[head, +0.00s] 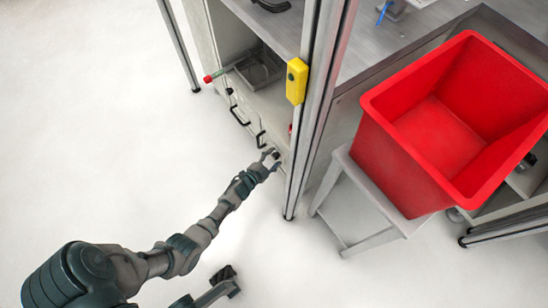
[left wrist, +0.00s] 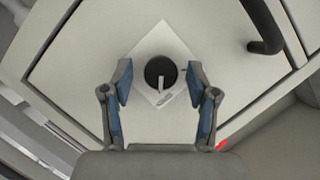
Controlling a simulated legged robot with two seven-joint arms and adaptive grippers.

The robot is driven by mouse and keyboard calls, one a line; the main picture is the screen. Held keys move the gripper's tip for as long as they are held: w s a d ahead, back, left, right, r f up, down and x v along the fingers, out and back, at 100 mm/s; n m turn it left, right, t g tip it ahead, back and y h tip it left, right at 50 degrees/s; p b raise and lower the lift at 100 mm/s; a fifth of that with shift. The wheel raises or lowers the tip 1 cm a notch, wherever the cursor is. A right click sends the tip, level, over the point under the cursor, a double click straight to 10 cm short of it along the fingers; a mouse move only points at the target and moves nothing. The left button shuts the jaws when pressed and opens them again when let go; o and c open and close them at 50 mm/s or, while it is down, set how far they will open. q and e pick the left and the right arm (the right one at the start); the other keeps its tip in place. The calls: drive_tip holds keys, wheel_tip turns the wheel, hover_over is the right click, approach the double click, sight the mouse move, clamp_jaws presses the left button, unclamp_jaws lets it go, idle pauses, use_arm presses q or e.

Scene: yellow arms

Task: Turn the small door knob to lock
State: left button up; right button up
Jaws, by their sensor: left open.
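The small knob (left wrist: 160,73) is round and black with a light pointer, on a pale diamond-shaped plate (left wrist: 178,52) on the door (left wrist: 225,40). My left gripper (left wrist: 161,85) is open, with one blue-padded finger on each side of the knob and gaps between the pads and the knob. In the head view my left gripper (head: 270,158) is at the cabinet front, low beside the metal post, and hides most of the knob. My right gripper cannot be made out in the head view; only a dark piece of my body shows at the bottom.
A black handle (left wrist: 265,25) is at the upper right of the knob. A metal post (head: 311,110) with a yellow box (head: 297,81) stands just right of my left gripper. A red bin (head: 400,160) sits on a grey stand (head: 345,190). The floor at left is clear.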

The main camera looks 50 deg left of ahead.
use_arm(q)
clamp_jaws()
